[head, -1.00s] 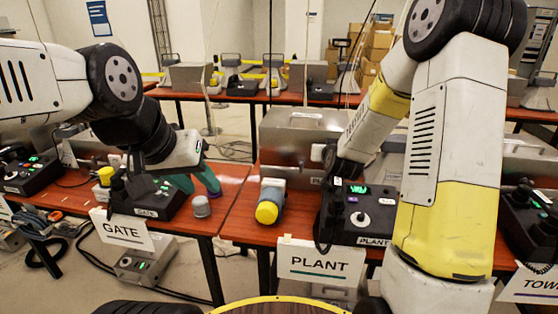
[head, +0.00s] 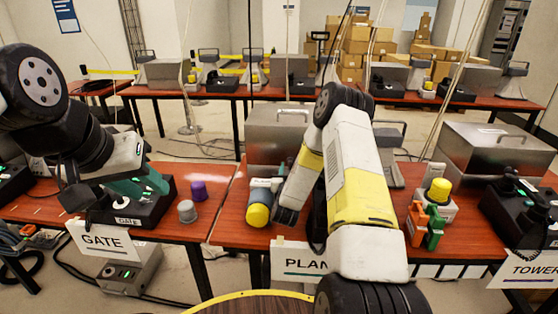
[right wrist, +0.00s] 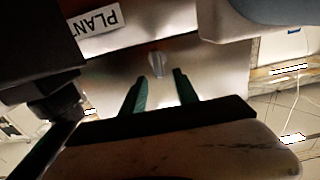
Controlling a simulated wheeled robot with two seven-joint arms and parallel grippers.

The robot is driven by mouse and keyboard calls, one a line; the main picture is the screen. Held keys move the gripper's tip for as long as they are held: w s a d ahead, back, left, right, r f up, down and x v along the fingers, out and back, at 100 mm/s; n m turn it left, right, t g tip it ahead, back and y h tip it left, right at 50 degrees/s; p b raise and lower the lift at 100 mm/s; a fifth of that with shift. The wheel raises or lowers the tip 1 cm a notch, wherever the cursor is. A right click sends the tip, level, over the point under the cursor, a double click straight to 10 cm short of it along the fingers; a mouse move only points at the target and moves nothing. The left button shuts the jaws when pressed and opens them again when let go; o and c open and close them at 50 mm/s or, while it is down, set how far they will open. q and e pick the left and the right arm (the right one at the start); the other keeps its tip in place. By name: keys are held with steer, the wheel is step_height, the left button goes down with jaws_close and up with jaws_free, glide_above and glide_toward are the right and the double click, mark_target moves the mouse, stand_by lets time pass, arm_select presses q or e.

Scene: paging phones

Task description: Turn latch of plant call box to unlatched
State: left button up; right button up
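In the right wrist view, my right gripper (right wrist: 159,76) is open, its two green fingers apart. A small grey latch knob (right wrist: 157,64) stands on a shiny metal face, just beyond and between the fingertips; contact is not clear. A tilted white PLANT label (right wrist: 95,22) is near it. In the head view, a steel case (head: 285,132) stands at the back of the plant station, behind my right arm; my right fingers are hidden there. My left gripper (head: 142,184) is over the gate console, green fingers seemingly apart, holding nothing visible.
The PLANT sign (head: 300,262) hangs at the table front, partly covered by my right arm. The gate console (head: 140,208) is at left.

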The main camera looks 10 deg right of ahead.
steer(key=shift+x, duration=1.4)
jaws_close()
